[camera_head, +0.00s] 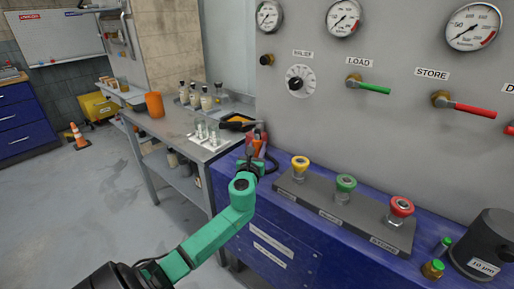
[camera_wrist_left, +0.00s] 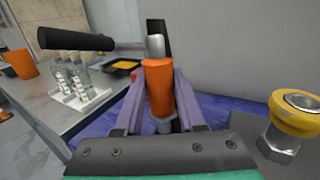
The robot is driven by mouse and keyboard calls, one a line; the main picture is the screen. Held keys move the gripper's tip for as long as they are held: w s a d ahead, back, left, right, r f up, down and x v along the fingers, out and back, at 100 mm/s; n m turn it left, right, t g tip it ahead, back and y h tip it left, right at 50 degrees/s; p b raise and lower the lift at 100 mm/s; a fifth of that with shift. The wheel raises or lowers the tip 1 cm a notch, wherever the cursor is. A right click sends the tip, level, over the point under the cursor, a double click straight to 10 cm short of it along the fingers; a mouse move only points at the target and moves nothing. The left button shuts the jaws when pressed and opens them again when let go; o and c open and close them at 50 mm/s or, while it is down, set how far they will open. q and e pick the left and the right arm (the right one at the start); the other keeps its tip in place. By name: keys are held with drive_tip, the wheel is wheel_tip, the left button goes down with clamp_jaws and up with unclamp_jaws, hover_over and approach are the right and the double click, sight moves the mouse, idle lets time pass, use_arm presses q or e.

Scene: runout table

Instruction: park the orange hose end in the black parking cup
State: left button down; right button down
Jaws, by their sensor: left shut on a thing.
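The orange hose end (camera_wrist_left: 159,90) stands between the two purple fingers of my left gripper (camera_wrist_left: 160,100) in the left wrist view. The gripper is shut on it, and a grey metal tip shows above the orange sleeve. In the head view my left gripper (camera_head: 254,158) is over the far left end of the blue bench, close to the grey panel. A dark upright piece (camera_wrist_left: 154,28) shows just behind the metal tip; I cannot tell whether it is the black parking cup. My right gripper is not in view.
A button box with yellow (camera_head: 300,162), green (camera_head: 346,184) and red (camera_head: 401,206) knobs stands to the right. A black-handled bar (camera_wrist_left: 75,39) reaches near the hose end's left. A side table (camera_head: 172,127) holds bottles, a tray and an orange cup (camera_head: 154,104).

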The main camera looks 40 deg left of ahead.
sight(257, 156)
use_arm(q)
drive_tip(key=shift+f+b, duration=1.6)
drive_tip(key=shift+f, duration=0.3)
drive_tip(key=shift+c, duration=2.2)
unclamp_jaws()
drive_tip(key=v, duration=1.4)
drive_tip(key=shift+s+b, duration=0.25)
drive_tip(key=shift+b, duration=0.05)
drive_tip(key=shift+d, duration=0.15)
